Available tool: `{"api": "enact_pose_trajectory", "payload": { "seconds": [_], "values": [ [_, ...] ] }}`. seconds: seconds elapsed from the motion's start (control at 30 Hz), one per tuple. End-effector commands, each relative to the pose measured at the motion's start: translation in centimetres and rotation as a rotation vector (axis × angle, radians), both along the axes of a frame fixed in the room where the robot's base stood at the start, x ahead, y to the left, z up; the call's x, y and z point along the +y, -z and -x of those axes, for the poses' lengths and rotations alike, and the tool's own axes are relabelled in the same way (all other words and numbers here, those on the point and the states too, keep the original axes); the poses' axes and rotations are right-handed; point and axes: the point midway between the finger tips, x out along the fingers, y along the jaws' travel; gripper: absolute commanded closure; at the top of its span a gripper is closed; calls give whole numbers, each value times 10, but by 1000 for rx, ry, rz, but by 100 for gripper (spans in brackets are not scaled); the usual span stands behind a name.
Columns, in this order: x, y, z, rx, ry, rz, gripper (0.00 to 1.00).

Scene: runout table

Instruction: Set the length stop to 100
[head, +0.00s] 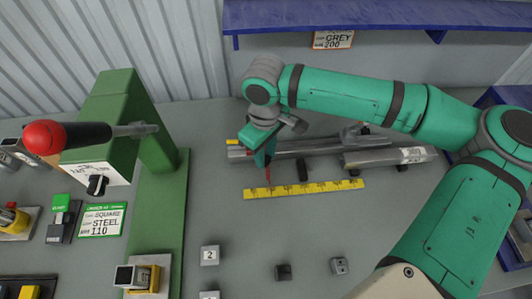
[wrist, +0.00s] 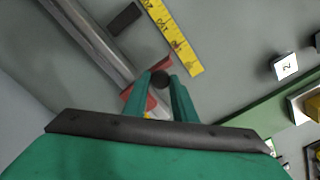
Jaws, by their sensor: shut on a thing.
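The length stop (wrist: 133,98) shows as a red part on the grey rail (wrist: 93,38) in the wrist view. Its dark round knob (wrist: 160,79) sits between my fingertips. My gripper (wrist: 161,84) is shut on that knob. In the head view my gripper (head: 268,160) reaches down at the left end of the rail (head: 315,147) and hides most of the stop. A yellow scale (head: 305,189) lies along the table in front of the rail; it also shows in the wrist view (wrist: 173,38). Its figures are too small to read surely, so the stop's setting cannot be told.
A green machine frame (head: 160,200) with a red-knobbed lever (head: 45,137) stands left. A card (head: 103,220) there appears to read square, steel, 110. A grey bar (head: 385,158) lies at the right. Small blocks (head: 210,255) are in front. A blue shelf (head: 380,15) is behind.

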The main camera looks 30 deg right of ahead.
Motion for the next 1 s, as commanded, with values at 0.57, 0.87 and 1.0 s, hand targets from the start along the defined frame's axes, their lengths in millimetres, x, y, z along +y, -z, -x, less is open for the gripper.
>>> {"api": "enact_pose_trajectory", "payload": {
  "seconds": [0.57,0.87,1.0],
  "values": [
    [0,-4,0,-1,0,0,57],
    [0,-52,-1,-4,1,0,57],
    [0,-77,-1,-3,0,1,57]
  ]
}}
